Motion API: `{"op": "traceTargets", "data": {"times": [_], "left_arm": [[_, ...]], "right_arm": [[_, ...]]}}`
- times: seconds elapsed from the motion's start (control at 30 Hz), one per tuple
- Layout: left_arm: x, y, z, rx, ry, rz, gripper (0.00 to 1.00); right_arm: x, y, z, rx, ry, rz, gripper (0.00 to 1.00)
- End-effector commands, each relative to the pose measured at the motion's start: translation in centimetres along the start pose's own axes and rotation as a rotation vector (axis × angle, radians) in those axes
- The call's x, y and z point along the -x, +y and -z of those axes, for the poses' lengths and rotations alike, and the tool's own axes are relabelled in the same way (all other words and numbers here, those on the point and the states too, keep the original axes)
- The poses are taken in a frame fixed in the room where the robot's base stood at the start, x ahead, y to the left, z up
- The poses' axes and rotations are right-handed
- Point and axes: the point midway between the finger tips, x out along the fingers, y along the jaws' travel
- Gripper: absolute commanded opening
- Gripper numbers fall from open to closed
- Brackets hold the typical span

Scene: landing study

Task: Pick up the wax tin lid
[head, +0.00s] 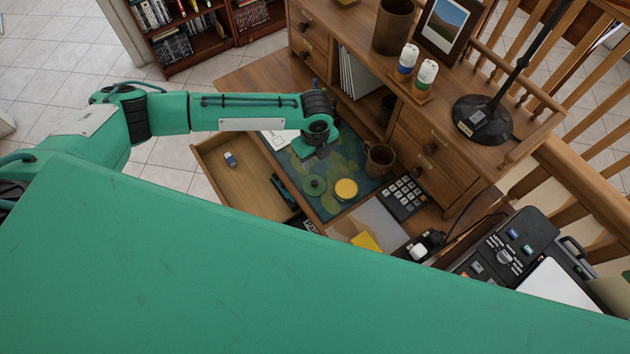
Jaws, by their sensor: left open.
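A round dark green disc (314,186) with a small raised centre, which looks like the wax tin lid, lies on the patterned desk mat (328,208). A round yellow piece (346,189), perhaps the open tin of wax, sits just to its right. My left gripper (322,152) is over the mat, beyond the green disc and apart from it, with nothing seen in it. Its fingers are small and partly hidden by the wrist. My right gripper is not in view.
An open drawer (240,185) with an eraser (230,159) lies to the left. A yellow pad (366,242) and a black telephone (505,248) are nearer. The hutch (440,125) rises behind.

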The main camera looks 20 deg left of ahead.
Motion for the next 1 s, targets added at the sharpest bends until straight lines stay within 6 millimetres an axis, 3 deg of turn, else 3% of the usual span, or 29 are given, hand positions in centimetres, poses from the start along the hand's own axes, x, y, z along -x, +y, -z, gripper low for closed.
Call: {"op": "traceTargets", "data": {"times": [0.2,0.3,0.47,0.73,1.0], "left_arm": [[-4.2,0.1,0.2,0.002,0.001,-0.003,0.43],[-5.3,0.1,0.1,0.002,0.001,-0.001,0.43],[-6.2,0.1,0.2,0.002,0.002,0.000,0.43],[-9.0,0.8,0.7,0.002,0.000,-0.002,0.43],[-11.3,0.7,0.5,0.003,0.000,0.000,0.43]], "right_arm": [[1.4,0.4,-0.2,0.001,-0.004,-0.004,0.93],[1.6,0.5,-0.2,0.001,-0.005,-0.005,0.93],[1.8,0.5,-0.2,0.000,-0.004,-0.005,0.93],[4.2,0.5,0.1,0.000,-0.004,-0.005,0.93],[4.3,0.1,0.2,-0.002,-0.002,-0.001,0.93]]}}
